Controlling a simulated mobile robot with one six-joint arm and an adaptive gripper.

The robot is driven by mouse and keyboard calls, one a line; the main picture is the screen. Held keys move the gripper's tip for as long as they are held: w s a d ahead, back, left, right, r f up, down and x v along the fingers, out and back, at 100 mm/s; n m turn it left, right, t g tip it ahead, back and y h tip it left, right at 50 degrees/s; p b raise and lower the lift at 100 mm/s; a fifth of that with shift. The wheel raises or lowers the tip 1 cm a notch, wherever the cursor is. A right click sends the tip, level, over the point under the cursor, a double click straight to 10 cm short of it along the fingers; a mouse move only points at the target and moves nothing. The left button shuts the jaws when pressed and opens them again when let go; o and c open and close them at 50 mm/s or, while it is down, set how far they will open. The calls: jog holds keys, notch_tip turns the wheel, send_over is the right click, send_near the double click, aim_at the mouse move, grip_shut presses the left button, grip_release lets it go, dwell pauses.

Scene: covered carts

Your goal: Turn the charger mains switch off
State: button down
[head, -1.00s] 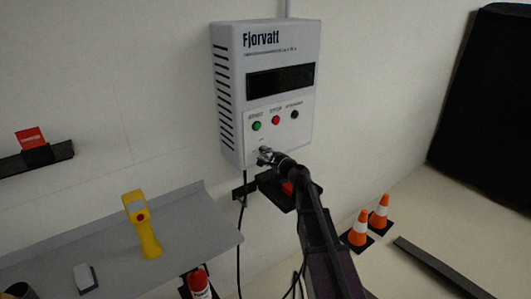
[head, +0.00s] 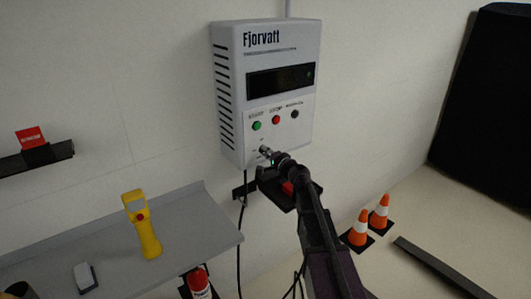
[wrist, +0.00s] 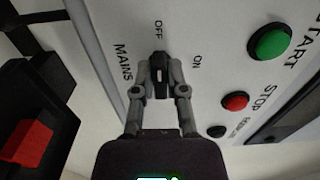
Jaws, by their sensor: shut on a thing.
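The charger (head: 290,55) is a pale box on the wall, marked Fjorvatt, with a dark display. Its mains switch (wrist: 160,68) is a black knob low on the front, between the MAINS, OFF and ON labels in the wrist view. My gripper (wrist: 160,77) is shut on this knob, one finger on each side. The knob's long axis lies up and down in the wrist view, in line with the OFF label. In the head view my gripper (head: 264,151) meets the charger's lower front and hides the knob.
A green START button (wrist: 270,40) and a red STOP button (wrist: 235,101) sit close to my gripper. A black bracket with a red part (wrist: 28,143) is beside the charger. A grey shelf (head: 190,225) holds a yellow handheld device (head: 142,225).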

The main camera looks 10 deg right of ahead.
jog(key=c, duration=0.7)
grip_release()
jog(key=shift+w, duration=0.1)
jog(key=shift+v, duration=6.1)
jog(key=shift+a, duration=0.1)
